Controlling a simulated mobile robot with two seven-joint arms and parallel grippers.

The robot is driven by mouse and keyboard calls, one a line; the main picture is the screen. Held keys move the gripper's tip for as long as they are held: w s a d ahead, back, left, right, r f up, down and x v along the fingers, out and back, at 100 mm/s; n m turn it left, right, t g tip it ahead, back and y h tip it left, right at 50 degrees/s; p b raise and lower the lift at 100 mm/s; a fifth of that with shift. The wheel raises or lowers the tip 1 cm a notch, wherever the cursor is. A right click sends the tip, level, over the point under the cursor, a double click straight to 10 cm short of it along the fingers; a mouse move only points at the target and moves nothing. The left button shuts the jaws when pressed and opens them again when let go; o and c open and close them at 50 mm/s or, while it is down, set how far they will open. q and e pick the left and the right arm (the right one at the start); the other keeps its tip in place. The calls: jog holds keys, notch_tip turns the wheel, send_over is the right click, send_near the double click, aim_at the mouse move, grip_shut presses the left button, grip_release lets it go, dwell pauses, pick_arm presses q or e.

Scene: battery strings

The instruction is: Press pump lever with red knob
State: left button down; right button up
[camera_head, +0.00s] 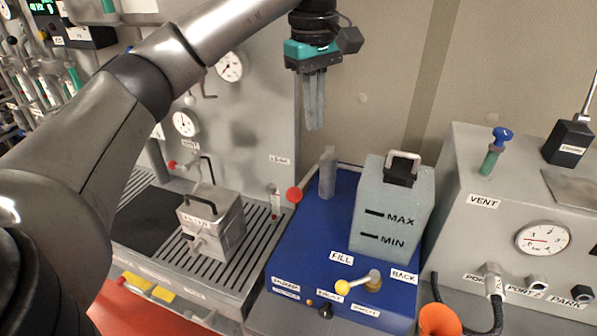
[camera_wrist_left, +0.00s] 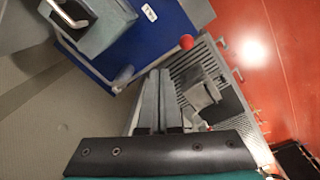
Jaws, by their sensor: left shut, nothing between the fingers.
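A red round knob (camera_head: 294,194) sits at the left edge of the blue pump unit (camera_head: 300,250). My left gripper (camera_head: 314,127) points down above the knob and cylinder, fingers together and empty, apart from both. In the left wrist view, the red knob (camera_wrist_left: 187,42) shows beyond the shut fingertips (camera_wrist_left: 158,73), slightly right of them. The cylinder (camera_wrist_left: 123,76) shows left of the fingers. My right gripper is not in view.
A grey tank (camera_head: 393,215) with MAX and MIN marks stands on the blue unit. A yellow-knobbed lever (camera_head: 342,287) is at its front. A metal box (camera_head: 212,225) sits on the slatted tray at left. A VENT and gauge panel (camera_head: 500,235) stands at right.

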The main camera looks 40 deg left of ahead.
pick_arm(q)
jog(key=s+a+m, duration=0.1)
jog(key=m, duration=0.2)
jog(key=s+a+r+m+t, duration=0.1)
jog(key=m, duration=0.3)
jog(key=s+a+m+b, duration=0.1)
jog(key=m, duration=0.3)
jog(key=shift+a+r+t, duration=0.15)
jog(key=shift+r+t, duration=0.15)
jog(key=shift+t, duration=0.1)
jog(key=b, duration=0.1)
send_near(301, 183)
jog(key=w+x, duration=0.1)
jog(key=x, duration=0.4)
jog(key=shift+s+a+f, duration=0.1)
jog(key=shift+s+f, duration=0.2)
jog(key=shift+f, duration=0.45)
jog(key=shift+f, duration=0.1)
